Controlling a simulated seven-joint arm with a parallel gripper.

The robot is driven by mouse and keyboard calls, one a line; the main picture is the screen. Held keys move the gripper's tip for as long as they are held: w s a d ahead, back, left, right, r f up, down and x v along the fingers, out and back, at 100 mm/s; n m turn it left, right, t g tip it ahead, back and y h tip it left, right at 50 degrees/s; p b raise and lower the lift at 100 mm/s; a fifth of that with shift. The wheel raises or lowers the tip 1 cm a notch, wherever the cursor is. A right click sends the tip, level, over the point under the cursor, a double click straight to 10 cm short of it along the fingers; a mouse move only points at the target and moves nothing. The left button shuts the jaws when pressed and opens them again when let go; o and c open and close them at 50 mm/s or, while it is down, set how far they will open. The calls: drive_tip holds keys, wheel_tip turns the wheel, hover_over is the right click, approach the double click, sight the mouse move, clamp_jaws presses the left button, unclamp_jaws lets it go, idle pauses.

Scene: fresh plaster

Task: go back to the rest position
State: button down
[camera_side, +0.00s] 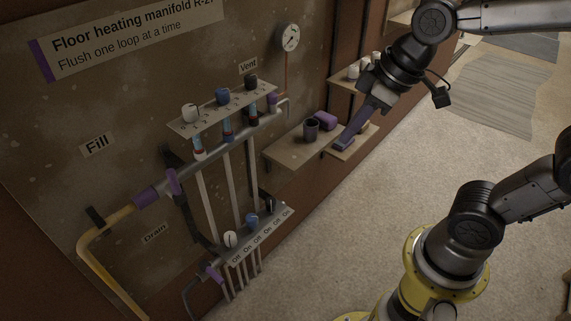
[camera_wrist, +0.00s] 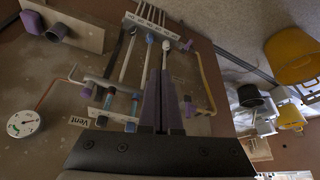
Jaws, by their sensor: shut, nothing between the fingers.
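My gripper (camera_side: 343,146) is at the upper right of the side view, with its long purple fingers angled down and left. In that view the fingertips overlap a small wooden shelf; whether they touch it I cannot tell. In the wrist view my gripper (camera_wrist: 160,74) has its fingers together with nothing held between them. Behind them the manifold pipes (camera_wrist: 128,55) show, seemingly at some distance. No marker for a rest position shows in either view.
A shelf (camera_side: 285,157) holds a dark cup (camera_side: 311,129) and a purple piece (camera_side: 325,119) left of my fingers. A gauge (camera_side: 288,37) and the manifold with its knobs (camera_side: 222,97) are on the plaster wall. The carpet floor (camera_side: 360,215) below is largely open.

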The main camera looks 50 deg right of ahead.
drive_tip(key=s+d+m+t+h, duration=0.1)
drive_tip(key=s+d+m, duration=0.2)
drive_tip(key=s, duration=0.5)
drive_tip(key=shift+d+f+m, duration=0.3)
drive_tip(key=shift+d+m, duration=0.05)
drive_tip(key=shift+m, duration=0.15)
drive_tip(key=c, duration=1.5)
unclamp_jaws()
drive_tip(key=shift+s, duration=0.1)
drive_tip(key=shift+c, duration=0.2)
